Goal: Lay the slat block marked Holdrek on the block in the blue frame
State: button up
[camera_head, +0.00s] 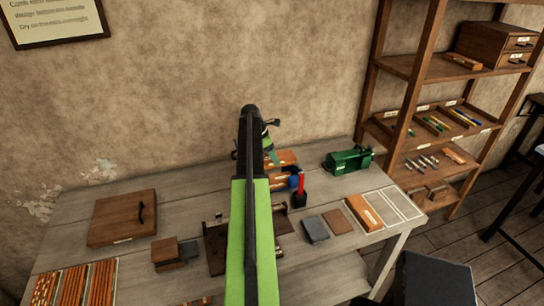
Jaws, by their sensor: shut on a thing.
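My green and black arm reaches over the middle of the table, and my gripper (270,157) is at its far end, partly hidden behind the arm. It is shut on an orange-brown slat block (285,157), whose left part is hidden. Any mark on this block is too small to read. Just below it in the picture, the blue frame (293,181) holds another orange-brown block (279,182), also partly covered by my arm. I cannot tell whether the two blocks touch.
A red-handled tool in a black holder (300,198) stands close right of the frame. A green machine (349,160) is at the back right. A slat block (364,212) lies beside white-outlined spaces. A brown lidded box (122,218) and slatted trays (73,285) are left.

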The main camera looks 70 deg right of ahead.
jog(key=shift+f+b, duration=4)
jog(key=shift+f, duration=0.05)
jog(key=shift+f, duration=0.1)
jog(key=shift+f+b, duration=0.25)
jog(key=shift+b, duration=0.15)
jog(key=shift+s+f+b, duration=0.1)
jog(key=shift+f+b, duration=0.2)
jog(key=o, duration=2)
jog(key=shift+c, duration=0.2)
notch_tip(320, 180, up, 7)
jog(key=p, duration=0.7)
